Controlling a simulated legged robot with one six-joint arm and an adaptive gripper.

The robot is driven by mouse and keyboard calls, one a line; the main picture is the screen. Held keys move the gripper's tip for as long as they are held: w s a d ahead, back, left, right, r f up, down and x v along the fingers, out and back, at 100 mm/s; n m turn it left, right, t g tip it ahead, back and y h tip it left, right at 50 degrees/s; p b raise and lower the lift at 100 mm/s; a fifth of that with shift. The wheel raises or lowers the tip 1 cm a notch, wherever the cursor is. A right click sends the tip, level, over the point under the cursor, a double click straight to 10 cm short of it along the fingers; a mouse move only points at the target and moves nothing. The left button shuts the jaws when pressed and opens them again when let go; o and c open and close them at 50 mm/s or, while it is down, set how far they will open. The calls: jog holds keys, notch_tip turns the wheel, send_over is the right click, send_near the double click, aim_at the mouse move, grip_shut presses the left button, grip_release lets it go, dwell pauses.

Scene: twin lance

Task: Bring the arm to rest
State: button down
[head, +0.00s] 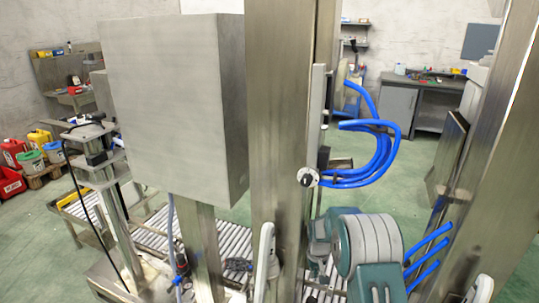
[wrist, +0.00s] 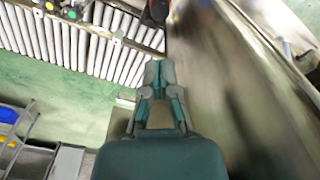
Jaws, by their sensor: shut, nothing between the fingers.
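My gripper (wrist: 159,72) is in the middle of the wrist view. Its two grey and teal fingers meet at the tips, with nothing between them. A tall metal surface stands close to the right of the fingers in that view, and whether they touch it I cannot tell. In the head view my grey and teal arm shows at the bottom, right of the middle metal post. I cannot make out the fingers clearly there.
A metal post (head: 277,150) and a grey box (head: 165,105) stand close in front. Blue hoses (head: 375,160) loop above my arm. A roller conveyor (head: 150,236) runs low behind; its rollers (wrist: 105,50) also show in the wrist view. Green floor is open toward the workbench (head: 400,105).

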jog(key=s+r+t, duration=0.1)
jog(key=s+r, duration=0.6)
jog(key=r, duration=0.6)
jog(key=s+r+t, duration=0.1)
jog(key=s+r, duration=0.6)
jog(key=r, duration=0.6)
jog(key=s+r+t, duration=0.1)
jog(key=s+r, duration=0.2)
jog(key=s, duration=0.8)
jog(key=s+r+m+t, duration=0.1)
jog(key=s+r+t, duration=0.1)
jog(key=s, duration=0.9)
jog(key=shift+s+r, duration=0.35)
jog(key=shift+r, duration=0.1)
